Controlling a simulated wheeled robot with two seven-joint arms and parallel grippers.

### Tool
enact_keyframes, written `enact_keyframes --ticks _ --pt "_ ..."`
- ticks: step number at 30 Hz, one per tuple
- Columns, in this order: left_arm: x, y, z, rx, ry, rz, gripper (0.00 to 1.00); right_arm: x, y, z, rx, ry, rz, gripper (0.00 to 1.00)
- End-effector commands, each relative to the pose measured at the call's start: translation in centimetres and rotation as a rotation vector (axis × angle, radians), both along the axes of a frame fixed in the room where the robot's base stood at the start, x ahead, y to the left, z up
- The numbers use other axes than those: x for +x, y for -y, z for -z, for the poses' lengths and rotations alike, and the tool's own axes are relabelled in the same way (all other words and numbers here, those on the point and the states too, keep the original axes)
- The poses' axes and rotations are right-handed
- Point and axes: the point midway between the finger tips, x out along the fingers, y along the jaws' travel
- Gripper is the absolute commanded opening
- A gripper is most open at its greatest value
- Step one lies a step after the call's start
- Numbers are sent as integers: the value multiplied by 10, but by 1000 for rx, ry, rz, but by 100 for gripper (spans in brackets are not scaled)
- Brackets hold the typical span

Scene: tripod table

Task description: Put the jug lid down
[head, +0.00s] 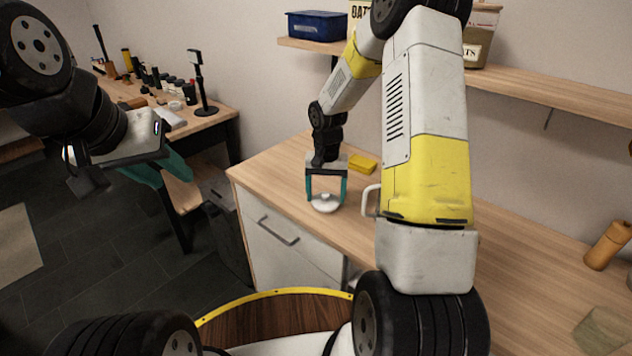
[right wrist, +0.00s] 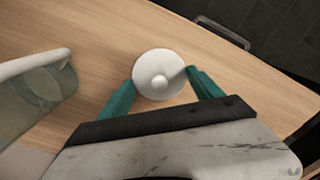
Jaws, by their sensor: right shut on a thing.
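The jug lid (head: 325,203) is a white disc with a round knob, at or just above the wooden worktop near its left end; any gap is too small to tell. My right gripper (head: 327,190) points down and is shut on the lid. In the right wrist view the lid (right wrist: 158,76) sits between the teal fingertips (right wrist: 160,80). The jug (right wrist: 35,90), clear with a white handle, stands beside it; in the head view its handle (head: 369,201) shows and my arm hides the rest. My left gripper (head: 165,168) hangs at the left, its finger gap unclear.
A yellow sponge-like block (head: 362,163) lies behind the lid on the worktop (head: 275,178). A shelf (head: 540,92) with a blue box (head: 317,26) is above.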

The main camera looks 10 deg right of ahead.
Motion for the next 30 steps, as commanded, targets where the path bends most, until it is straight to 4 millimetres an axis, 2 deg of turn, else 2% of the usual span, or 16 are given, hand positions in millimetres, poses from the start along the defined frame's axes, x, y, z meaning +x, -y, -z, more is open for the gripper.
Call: enact_keyframes --ticks 3,13,14,16,26,30 --pt "0 0 0 0 0 0 36 0 0 11 0 0 0 36" --pt "0 0 0 0 0 0 36 0 0 14 0 0 0 36" --pt "0 0 0 0 0 0 36 0 0 13 0 1 0 81" --pt "0 0 0 0 0 0 36 0 0 13 0 1 0 94" --pt "0 0 0 0 0 0 36 0 0 12 0 1 1 97" --pt "0 0 0 0 0 0 36 1 0 1 -1 4 1 97"
